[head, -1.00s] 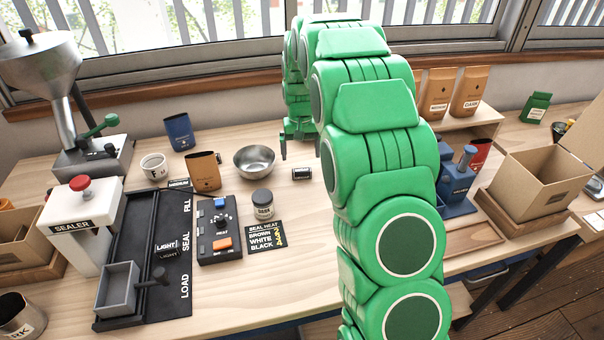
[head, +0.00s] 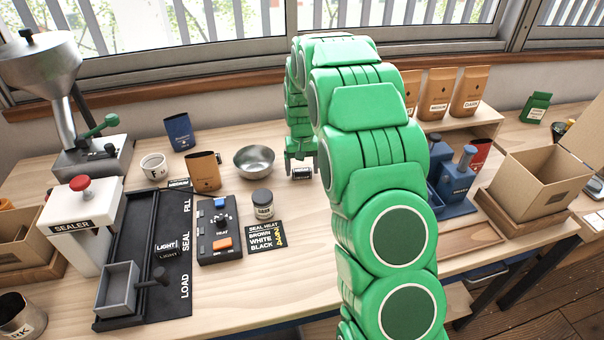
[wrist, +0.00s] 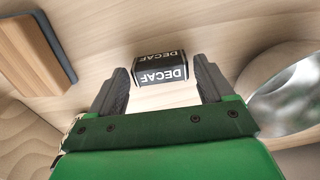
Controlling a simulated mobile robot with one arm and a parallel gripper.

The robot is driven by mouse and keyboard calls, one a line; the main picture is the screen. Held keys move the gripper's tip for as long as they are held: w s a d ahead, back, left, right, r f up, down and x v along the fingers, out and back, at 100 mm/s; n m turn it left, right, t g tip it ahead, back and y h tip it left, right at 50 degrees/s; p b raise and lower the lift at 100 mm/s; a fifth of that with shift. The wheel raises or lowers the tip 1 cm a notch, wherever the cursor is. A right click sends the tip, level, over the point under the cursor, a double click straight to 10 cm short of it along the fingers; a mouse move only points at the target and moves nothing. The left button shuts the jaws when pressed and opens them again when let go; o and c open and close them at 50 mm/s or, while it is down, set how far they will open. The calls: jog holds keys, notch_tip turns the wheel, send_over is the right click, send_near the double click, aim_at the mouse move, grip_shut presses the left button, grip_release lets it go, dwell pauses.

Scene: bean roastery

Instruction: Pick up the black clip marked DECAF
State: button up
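The black clip marked DECAF (wrist: 160,70) lies on the wooden table. In the wrist view its white lettering shows upside down, just beyond and between my fingertips. In the head view the clip (head: 301,174) shows small on the table, right of the steel bowl, between the fingers of my gripper (head: 302,170). My gripper also shows in the wrist view (wrist: 161,85). It is open, with one dark finger on each side of the clip's near end. I see a gap between the fingers and no firm contact with the clip.
The steel bowl (head: 254,161) stands close to the left of my gripper in the head view. A jar (head: 262,204) and a heat control box (head: 219,232) stand nearer. A brown pouch (head: 204,171) is further left. Bare table surrounds the clip.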

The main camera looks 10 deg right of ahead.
jog(key=c, duration=0.7)
jog(key=shift+c, duration=0.2)
